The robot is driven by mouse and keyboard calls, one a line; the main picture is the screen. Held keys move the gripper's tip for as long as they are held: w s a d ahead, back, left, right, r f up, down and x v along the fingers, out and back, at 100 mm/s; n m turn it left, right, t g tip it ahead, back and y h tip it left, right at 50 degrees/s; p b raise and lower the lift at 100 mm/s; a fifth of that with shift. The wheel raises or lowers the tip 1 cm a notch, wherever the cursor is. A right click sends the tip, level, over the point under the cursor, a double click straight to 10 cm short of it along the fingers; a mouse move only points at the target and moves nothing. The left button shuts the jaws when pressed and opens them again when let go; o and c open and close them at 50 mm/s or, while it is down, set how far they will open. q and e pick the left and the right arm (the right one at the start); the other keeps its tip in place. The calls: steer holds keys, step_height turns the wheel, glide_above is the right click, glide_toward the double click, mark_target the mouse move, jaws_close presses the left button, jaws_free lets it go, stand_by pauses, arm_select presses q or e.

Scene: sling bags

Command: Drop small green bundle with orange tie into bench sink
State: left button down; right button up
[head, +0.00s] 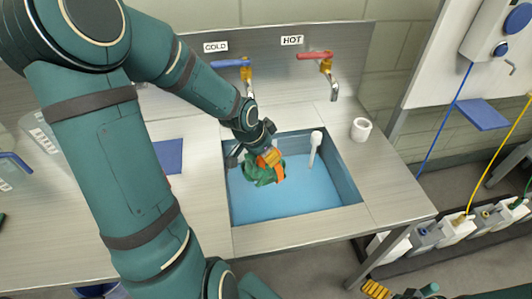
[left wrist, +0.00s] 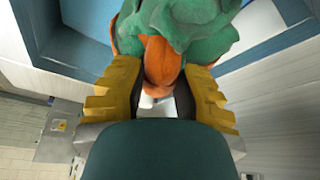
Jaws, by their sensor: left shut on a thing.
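The small green bundle with its orange tie (head: 262,173) hangs over the blue-bottomed bench sink (head: 290,200) in the head view, near the sink's left side. My left gripper (head: 268,158) is shut on the bundle. In the left wrist view the green bundle (left wrist: 185,25) fills the top middle, its orange tie between the two yellow fingers of my left gripper (left wrist: 160,85). Whether the bundle touches the sink bottom I cannot tell. My right gripper is not clearly seen; some yellow finger-like parts (head: 375,289) show at the bottom edge of the head view.
A white upright pipe (head: 314,148) stands in the sink. Cold (head: 245,72) and hot (head: 326,69) taps rise behind it. A white cup (head: 361,129) stands right of the sink. A blue mat (head: 169,156) lies to the left.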

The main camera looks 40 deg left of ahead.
mark_target(265, 164)
arm_select(q)
steer(key=shift+f+b, duration=1.85)
steer(key=shift+f, duration=0.4)
steer(key=shift+w, duration=0.1)
steer(key=c, duration=0.7)
jaws_free()
steer(key=shift+c, duration=0.2)
steer(key=shift+a+r, duration=0.1)
steer(key=shift+r, duration=0.05)
steer(key=v, duration=1.2)
